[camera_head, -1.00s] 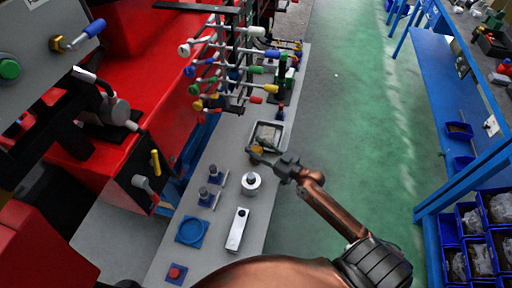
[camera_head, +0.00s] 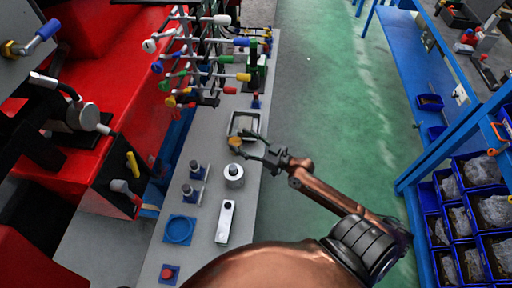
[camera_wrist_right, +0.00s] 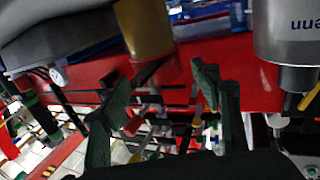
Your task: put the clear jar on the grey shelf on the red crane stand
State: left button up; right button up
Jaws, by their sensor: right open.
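The grey shelf (camera_head: 203,240) runs along the red crane stand (camera_head: 149,108) in the head view. I cannot make out a clear jar for certain in either view. My right gripper (camera_head: 246,146) is open over the shelf, just in front of a shallow pale tray (camera_head: 259,119). A small amber round thing (camera_head: 235,142) is close to its fingertips; I cannot tell if they touch. In the right wrist view, the dark green fingers (camera_wrist_right: 165,108) stand apart with nothing clearly between them. An amber cylinder (camera_wrist_right: 145,28) is above them there. My left gripper is not in view.
On the shelf are a silver cylinder (camera_head: 234,176), a blue round holder (camera_head: 180,230), a white bar (camera_head: 225,222) and a red button (camera_head: 168,273). A rack with coloured handles (camera_head: 200,65) rises behind. The green floor (camera_head: 318,120) is open; blue shelving stands at right.

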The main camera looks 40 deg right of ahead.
jog(key=b+v, duration=0.1)
jog(key=v, duration=0.6)
jog(key=shift+s+f, duration=0.1)
jog(key=shift+s, duration=0.1)
jog(key=shift+s+d, duration=0.2)
jog(key=shift+s, duration=0.35)
